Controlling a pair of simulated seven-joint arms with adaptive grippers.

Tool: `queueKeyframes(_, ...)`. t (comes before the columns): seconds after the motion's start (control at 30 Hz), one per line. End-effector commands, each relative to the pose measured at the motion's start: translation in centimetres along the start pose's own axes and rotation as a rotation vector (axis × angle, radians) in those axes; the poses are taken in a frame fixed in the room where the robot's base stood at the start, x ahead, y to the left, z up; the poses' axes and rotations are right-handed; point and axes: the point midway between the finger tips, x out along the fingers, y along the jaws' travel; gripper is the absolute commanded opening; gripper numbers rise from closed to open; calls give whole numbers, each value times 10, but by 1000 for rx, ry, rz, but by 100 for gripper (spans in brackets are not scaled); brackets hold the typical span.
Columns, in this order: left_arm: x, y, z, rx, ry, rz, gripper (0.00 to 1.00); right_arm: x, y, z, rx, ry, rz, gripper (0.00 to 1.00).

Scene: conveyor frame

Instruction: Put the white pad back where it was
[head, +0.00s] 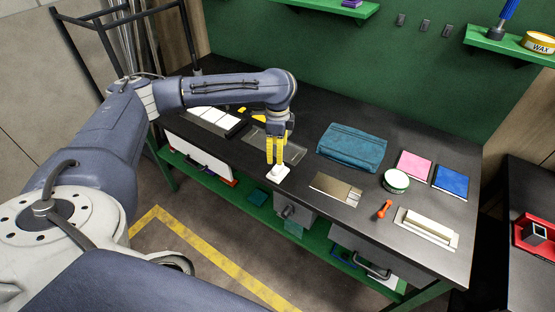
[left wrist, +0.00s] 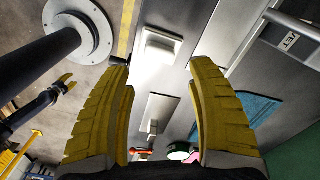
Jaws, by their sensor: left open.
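The white pad (head: 278,174) lies on the dark workbench (head: 233,151) close to its front edge, a small block on a wider base. In the head view my left gripper (head: 275,160) points down just above the pad. In the left wrist view the pad (left wrist: 160,46) shows beyond the gap between the spread yellow fingers of my left gripper (left wrist: 161,75). No contact between the fingers and the pad can be made out. What seems to be my right gripper (left wrist: 65,80) shows small at the left of the left wrist view; its jaws are unclear.
A grey metal plate (head: 328,186) lies to the right of the pad. Farther right are a teal folded cloth (head: 352,147), a round tin (head: 395,181), an orange tool (head: 384,209) and a white block on a tray (head: 427,227). A tray with white tiles (head: 212,117) stands left.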

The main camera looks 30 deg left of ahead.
Motion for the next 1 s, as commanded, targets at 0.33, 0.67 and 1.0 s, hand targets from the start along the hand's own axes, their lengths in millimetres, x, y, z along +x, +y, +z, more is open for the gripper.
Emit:
queueKeyframes(0.33, -34, 0, 0, 1, 0, 0, 58, 0, 0, 0, 0, 0, 0, 44)
queueKeyframes(0.67, -38, 0, 0, 0, 0, 0, 58, 0, 0, 0, 0, 0, 0, 44)
queueKeyframes(1.0, -38, 0, 0, 0, 0, 1, 58, 0, -1, -1, 1, 1, -1, 44)
